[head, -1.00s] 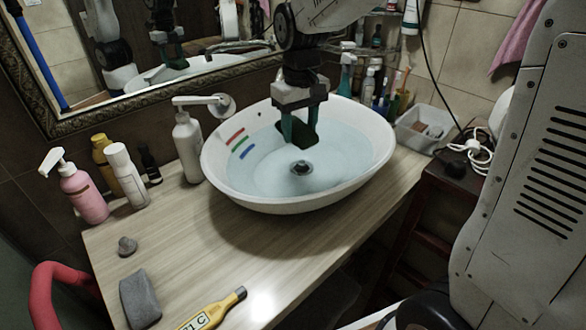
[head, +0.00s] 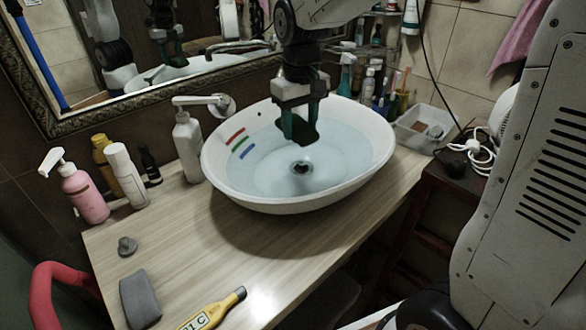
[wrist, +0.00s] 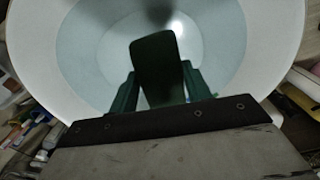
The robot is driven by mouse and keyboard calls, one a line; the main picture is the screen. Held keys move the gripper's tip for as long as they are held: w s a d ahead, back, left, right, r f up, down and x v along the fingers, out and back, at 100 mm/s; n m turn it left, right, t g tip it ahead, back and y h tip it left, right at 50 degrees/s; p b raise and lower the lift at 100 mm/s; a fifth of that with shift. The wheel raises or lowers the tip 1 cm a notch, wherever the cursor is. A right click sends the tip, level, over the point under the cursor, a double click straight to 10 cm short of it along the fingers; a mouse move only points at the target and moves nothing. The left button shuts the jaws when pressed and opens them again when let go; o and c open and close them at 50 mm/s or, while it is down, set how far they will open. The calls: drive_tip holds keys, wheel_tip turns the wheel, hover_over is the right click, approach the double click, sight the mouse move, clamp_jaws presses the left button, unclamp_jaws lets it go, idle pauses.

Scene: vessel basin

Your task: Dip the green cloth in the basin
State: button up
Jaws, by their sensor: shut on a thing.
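The white oval basin (head: 222,178) stands on the counter, with pale blue water (head: 335,150) inside. Red, green and blue marks show on its inner left wall. My gripper (head: 297,132) points down over the basin. It is shut on the dark green cloth (head: 303,132), which hangs at the fingertips. In the wrist view the cloth (wrist: 157,68) is a flat dark green piece between the two green fingers, with the basin (wrist: 283,30) around it. I cannot tell whether its lower edge touches the water.
A grey cloth (head: 140,299), a grey knob-like piece (head: 127,246) and a yellow thermometer (head: 212,310) lie at the counter's front left. Bottles stand at the left, including a pink pump bottle (head: 83,192). A clear tray (head: 424,128) sits right of the basin. A framed mirror is behind.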

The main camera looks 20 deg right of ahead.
sight(301, 124)
drive_tip(key=shift+r, duration=1.5)
drive_tip(key=shift+s, duration=0.15)
